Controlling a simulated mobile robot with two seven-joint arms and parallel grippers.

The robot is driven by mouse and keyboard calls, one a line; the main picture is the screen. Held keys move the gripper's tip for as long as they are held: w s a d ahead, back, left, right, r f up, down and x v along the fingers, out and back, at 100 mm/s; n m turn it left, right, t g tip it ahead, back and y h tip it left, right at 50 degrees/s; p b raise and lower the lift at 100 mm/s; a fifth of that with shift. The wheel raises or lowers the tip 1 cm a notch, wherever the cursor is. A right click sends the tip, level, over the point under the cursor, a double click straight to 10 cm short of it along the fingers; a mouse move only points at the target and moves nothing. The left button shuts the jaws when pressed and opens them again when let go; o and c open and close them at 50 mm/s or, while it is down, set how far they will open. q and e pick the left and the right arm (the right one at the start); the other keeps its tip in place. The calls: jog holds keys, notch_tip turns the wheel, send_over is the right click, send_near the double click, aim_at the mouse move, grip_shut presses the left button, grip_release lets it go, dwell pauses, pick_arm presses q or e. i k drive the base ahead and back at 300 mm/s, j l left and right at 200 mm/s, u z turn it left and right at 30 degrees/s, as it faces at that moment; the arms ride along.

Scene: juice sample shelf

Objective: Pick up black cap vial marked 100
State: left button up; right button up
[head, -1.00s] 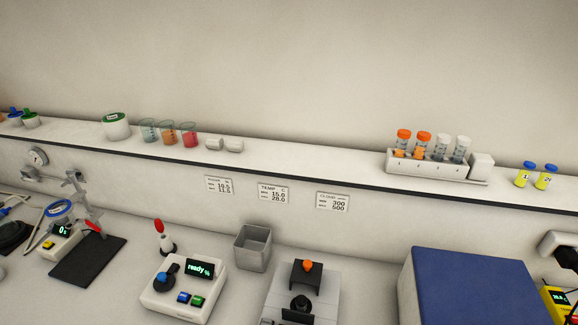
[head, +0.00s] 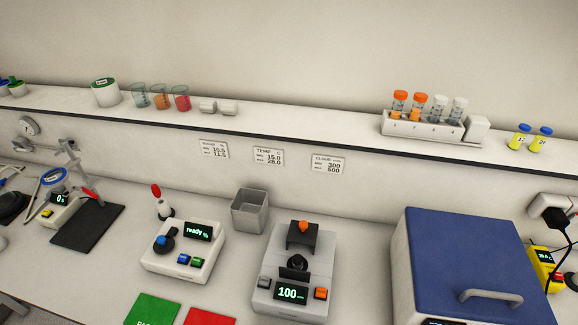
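No vial that I can read as marked 100 shows in the head view. A grey instrument (head: 266,298) on the bench has a lit display reading 100. A round black part (head: 297,262) sits on top of it, below a dark raised block with an orange knob (head: 303,226); I cannot tell whether this black part is a vial cap. Two yellow vials with blue caps (head: 522,128) stand at the right of the shelf. Neither of my grippers is in view.
The shelf (head: 300,122) holds a white tube rack (head: 425,127), several beakers and tubs. On the bench are a white meter reading ready (head: 205,262), a grey bin (head: 250,212), green (head: 153,309) and red (head: 208,317) mats, and a blue-lidded box (head: 455,250).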

aim_at(297, 259)
jog(key=z, duration=0.2)
jog(key=i+l+u, duration=0.15)
jog(key=i+j+z, duration=0.1)
jog(key=j+z, duration=0.15)
jog(key=z, duration=0.2)
jog(key=j+z, duration=0.25)
jog(key=z, duration=0.15)
jog(key=j+z, duration=0.3)
jog(key=z, duration=0.15)
jog(key=j+z, duration=0.6)
jog(key=z, duration=0.25)
